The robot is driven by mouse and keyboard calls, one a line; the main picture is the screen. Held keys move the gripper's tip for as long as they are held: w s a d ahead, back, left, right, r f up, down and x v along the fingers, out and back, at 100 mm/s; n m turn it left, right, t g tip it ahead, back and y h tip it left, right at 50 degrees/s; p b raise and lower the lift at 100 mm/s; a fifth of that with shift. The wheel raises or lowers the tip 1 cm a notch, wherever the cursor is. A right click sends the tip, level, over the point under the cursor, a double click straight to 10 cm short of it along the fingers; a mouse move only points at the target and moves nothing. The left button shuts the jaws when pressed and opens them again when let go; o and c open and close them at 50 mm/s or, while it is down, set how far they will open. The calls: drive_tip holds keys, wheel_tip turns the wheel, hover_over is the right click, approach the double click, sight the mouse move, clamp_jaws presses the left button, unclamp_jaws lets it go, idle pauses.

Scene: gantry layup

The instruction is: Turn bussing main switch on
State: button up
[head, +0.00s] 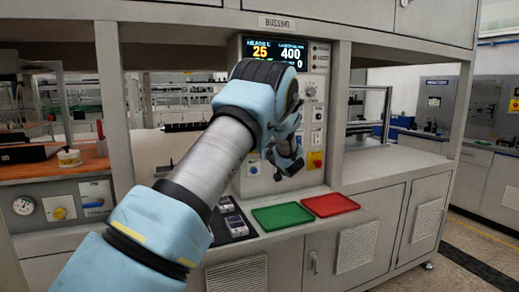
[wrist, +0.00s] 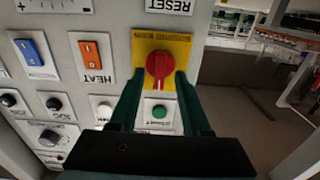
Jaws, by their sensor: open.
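The bussing panel, under the "BUSSING" sign (head: 277,22), carries a red rotary knob on a yellow plate (head: 315,160), seen just right of my gripper in the head view. In the wrist view, which shows the panel upside down, the red knob (wrist: 160,66) sits on its yellow plate (wrist: 180,42). I take it as the main switch. My gripper (wrist: 160,88) is open, its two dark green fingers pointing at the knob, one tip toward each side. I cannot tell whether they touch it. My gripper (head: 286,160) is partly hidden by my wrist in the head view.
A green button (wrist: 159,112) shows between my fingers. An orange HEAT rocker (wrist: 91,51), a blue rocker (wrist: 34,52) and black knobs lie left. The panel display (head: 275,50) is lit. A green tray (head: 282,217) and red tray (head: 330,204) lie on the counter below.

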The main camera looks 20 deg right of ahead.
drive_tip(key=s+d+b, duration=0.1)
drive_tip(key=s+b, duration=0.2)
drive_tip(key=s, duration=0.6)
drive_tip(key=shift+d, duration=0.1)
drive_tip(key=s+a+f+m+g+h, duration=0.1)
drive_tip(key=s+a+f+g+h, duration=0.2)
drive_tip(key=a, duration=0.5)
drive_tip(key=s+a+f+m+g+h, duration=0.15)
drive_tip(key=a+f+g, duration=0.3)
drive_tip(key=a, duration=0.45)
drive_tip(key=s+a+f+g, duration=0.2)
drive_tip(key=s+a, duration=0.3)
drive_tip(key=s, duration=0.4)
drive_tip(key=s+a+f+g+y, duration=0.1)
drive_tip(key=s+a+f+g, duration=0.2)
drive_tip(key=s+a, duration=0.3)
drive_tip(key=s+a+f+g+y, duration=0.1)
drive_tip(key=s+a+f+g, duration=0.2)
drive_tip(key=s, duration=0.9)
drive_tip(key=a, duration=0.3)
drive_tip(key=shift+s+g, duration=0.15)
drive_tip(key=shift+g, duration=0.2)
